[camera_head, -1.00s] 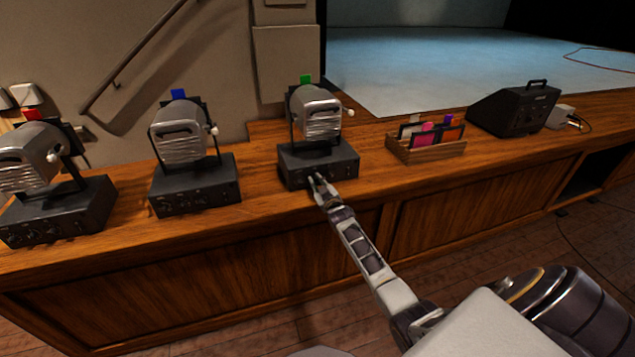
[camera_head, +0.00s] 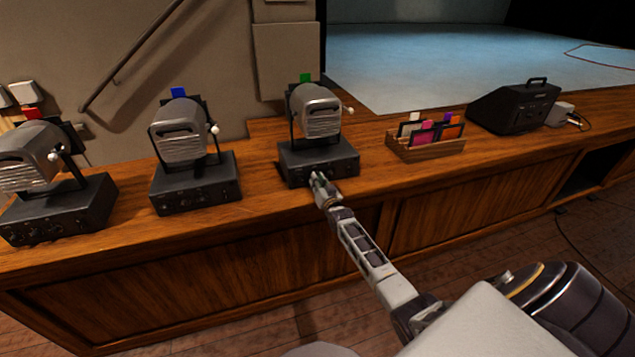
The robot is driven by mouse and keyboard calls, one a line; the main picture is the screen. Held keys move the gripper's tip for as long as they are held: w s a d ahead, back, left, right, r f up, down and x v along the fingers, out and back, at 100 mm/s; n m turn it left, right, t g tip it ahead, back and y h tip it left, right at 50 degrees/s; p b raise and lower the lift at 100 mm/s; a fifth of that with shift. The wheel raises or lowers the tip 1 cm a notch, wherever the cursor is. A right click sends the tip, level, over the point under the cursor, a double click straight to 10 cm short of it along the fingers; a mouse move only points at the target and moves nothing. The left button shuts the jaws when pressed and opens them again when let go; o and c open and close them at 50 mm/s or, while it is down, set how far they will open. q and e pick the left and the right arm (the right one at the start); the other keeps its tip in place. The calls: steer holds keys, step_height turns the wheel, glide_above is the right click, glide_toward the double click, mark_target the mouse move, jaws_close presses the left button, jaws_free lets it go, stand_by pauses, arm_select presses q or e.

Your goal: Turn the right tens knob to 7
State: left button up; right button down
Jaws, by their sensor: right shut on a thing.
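Three lamps on dark control boxes stand along the wooden desk. The right lamp (camera_head: 317,112), with a green tag behind it, sits on the right control box (camera_head: 340,162). My right gripper (camera_head: 318,178) is at the front face of this box, its fingers shut on a small knob there. The gripper hides the knob, so its setting cannot be read. The middle box (camera_head: 195,185) and the left box (camera_head: 58,210) have small knobs on their fronts, too small to read. My left gripper is not in view.
A wooden rack (camera_head: 430,148) with coloured cards stands right of the right box. A black wedge-shaped speaker (camera_head: 512,108) and a small grey box (camera_head: 560,114) are farther right. The desk front edge (camera_head: 250,209) runs below the boxes.

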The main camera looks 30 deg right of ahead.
stand_by(0.4)
steer(key=c, duration=1.3)
jaws_free()
steer(key=shift+s, duration=0.1)
steer(key=shift+s+a+f, duration=0.1)
steer(key=shift+s+a, duration=0.3)
steer(key=shift+s, duration=1.55)
steer(key=shift+s+a, duration=0.35)
steer(key=shift+s, duration=1.55)
steer(key=shift+s+a+f, duration=0.1)
steer(key=shift+s+a, duration=0.3)
steer(key=shift+s, duration=1.55)
